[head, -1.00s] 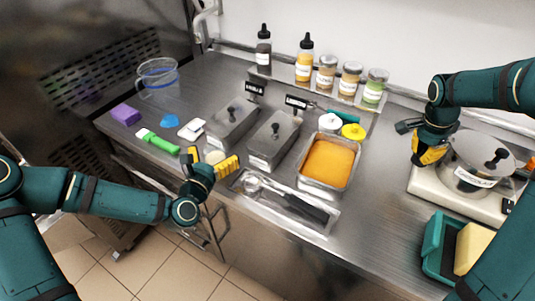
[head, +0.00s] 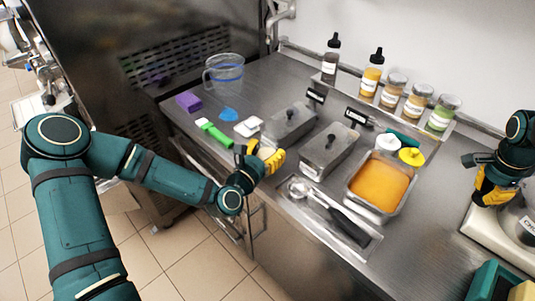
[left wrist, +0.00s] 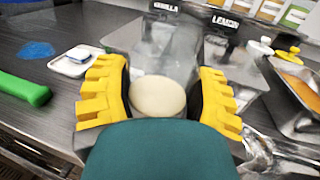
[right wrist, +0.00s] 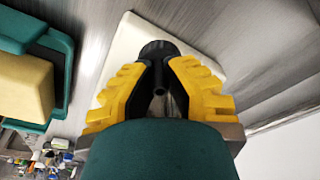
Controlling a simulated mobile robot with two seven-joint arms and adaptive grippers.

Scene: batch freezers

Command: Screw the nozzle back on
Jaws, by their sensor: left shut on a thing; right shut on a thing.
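My left gripper (head: 262,158) is above the counter's front edge, in front of the lidded metal tubs. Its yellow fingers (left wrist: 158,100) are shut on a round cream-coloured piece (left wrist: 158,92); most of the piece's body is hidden. My right gripper (head: 488,188) is at the right, beside the metal pot, fingers pointing down. In the right wrist view its fingers (right wrist: 158,88) are shut on a black round piece (right wrist: 158,48) with a dark tube-like part. I cannot tell whether either piece is the nozzle.
Part of a metal machine (head: 38,75) stands at the far left. The counter holds lidded tubs (head: 328,150), an orange-filled pan (head: 378,188), a utensil tray (head: 370,250), a clear jug (head: 225,72), a green tool (head: 213,132) and bottles (head: 370,80). A teal bin (head: 485,282) is at lower right.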

